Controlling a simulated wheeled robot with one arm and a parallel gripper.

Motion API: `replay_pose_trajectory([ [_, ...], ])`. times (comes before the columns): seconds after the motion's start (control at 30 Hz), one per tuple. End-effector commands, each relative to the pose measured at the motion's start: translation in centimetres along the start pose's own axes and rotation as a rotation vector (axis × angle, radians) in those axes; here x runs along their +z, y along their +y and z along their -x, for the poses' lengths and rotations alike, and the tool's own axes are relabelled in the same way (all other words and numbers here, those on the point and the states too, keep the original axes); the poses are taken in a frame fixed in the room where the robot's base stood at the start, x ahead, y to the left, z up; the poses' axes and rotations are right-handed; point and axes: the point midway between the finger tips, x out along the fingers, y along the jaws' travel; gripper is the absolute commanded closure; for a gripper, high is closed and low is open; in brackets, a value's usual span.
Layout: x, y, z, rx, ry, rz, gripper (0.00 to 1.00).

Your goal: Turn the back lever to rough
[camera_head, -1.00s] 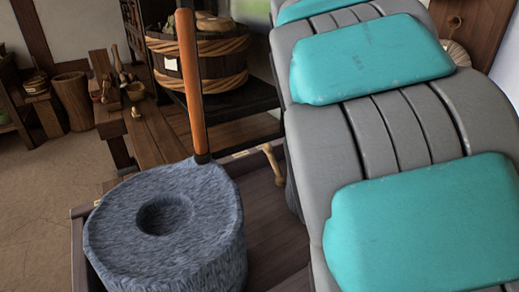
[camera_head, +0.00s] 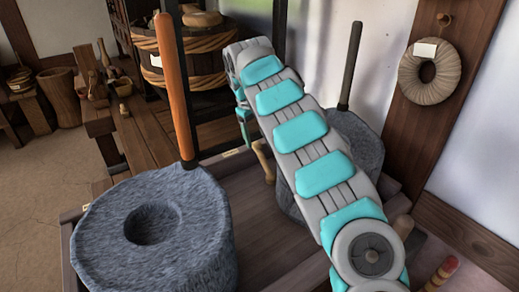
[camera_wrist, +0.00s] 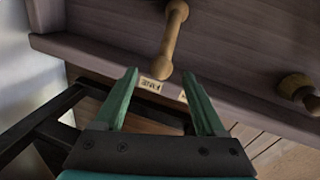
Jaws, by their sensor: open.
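The back lever (camera_wrist: 172,40) is a pale wooden peg with a rounded end, on the quern bench's back edge. It also shows in the head view (camera_head: 264,161), just left of my arm. In the wrist view my gripper (camera_wrist: 159,74) is open, its two green fingers apart. The lever's rounded end shows between the fingertips; I cannot tell how far ahead it lies. A small label (camera_wrist: 150,85), apparently reading FINE upside down, sits by the lever's end. The fingers are not clear in the head view.
A grey millstone (camera_head: 150,235) with an orange upright handle (camera_head: 174,85) stands at left. Another stone (camera_head: 358,145) with a dark handle is partly behind my arm. A second wooden knob (camera_wrist: 296,88) is right in the wrist view. A roped tub (camera_head: 195,60) stands behind.

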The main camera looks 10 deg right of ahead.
Motion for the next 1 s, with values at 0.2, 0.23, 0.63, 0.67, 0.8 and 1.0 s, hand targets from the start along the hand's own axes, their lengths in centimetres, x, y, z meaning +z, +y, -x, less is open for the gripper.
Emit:
replay_pose_trajectory([
  [0.2, -0.2, -0.2, -1.1, -0.012, -0.004, 0.018, 0.28],
  [0.23, -0.2, -0.2, -1.3, -0.013, -0.005, 0.018, 0.28],
  [0.63, -0.1, -0.3, -6.9, -0.012, -0.007, 0.017, 0.28],
  [0.67, -0.1, -0.3, -7.2, -0.011, -0.007, 0.017, 0.28],
  [0.8, -0.1, -0.3, -8.1, -0.011, -0.005, 0.016, 0.28],
  [1.0, -0.1, -0.3, -8.2, -0.010, -0.004, 0.017, 0.28],
])
